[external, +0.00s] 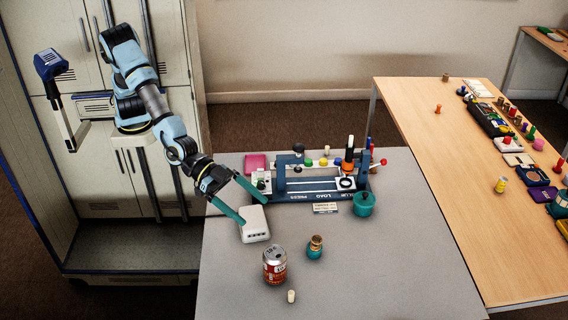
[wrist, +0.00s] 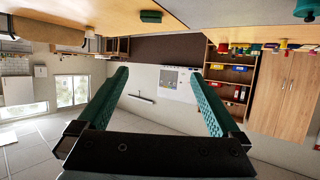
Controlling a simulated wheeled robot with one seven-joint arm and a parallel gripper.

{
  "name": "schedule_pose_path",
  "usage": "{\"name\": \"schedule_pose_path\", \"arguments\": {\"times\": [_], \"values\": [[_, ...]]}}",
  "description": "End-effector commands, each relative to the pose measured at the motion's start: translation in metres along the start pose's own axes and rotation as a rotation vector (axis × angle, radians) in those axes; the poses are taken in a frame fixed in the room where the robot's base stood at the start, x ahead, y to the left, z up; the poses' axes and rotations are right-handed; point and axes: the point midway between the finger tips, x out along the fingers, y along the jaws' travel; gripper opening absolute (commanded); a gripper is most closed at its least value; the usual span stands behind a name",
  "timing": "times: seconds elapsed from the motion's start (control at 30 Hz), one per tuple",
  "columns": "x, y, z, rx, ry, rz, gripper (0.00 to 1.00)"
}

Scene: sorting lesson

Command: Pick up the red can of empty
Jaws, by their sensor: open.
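The red can (external: 275,266) stands upright on the grey table near its front edge in the external view. It has a silver top and a red and white side. My gripper (external: 254,212) is open with two green fingers, above the far left part of the table and apart from the can, which is nearer the camera. A white box with small ports (external: 255,224) is beside or beneath the fingertips; I cannot tell if they touch. The wrist view shows the open, empty fingers (wrist: 160,100) against the room, and the can is not visible there.
A small teal and tan jar (external: 315,247) and a cream peg (external: 291,296) stand close to the can. A blue rig (external: 320,185) and a teal pot (external: 363,204) are at the back of the table. The front right of the grey table (external: 410,270) is clear.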

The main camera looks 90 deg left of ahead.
Motion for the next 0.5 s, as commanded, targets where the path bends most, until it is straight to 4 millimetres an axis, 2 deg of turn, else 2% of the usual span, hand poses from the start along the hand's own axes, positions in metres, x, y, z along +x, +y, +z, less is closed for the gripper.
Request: {"name": "schedule_pose_path", "arguments": {"times": [0.03,0.1,0.33,0.5], "values": [[0.007,-0.006,0.017,0.0,-0.011,-0.007,1.0],[0.013,-0.006,0.033,0.0,-0.011,-0.006,1.0],[0.033,-0.005,0.085,0.0,-0.012,-0.004,1.0],[0.046,-0.005,0.114,-0.001,-0.01,-0.004,1.0]]}}
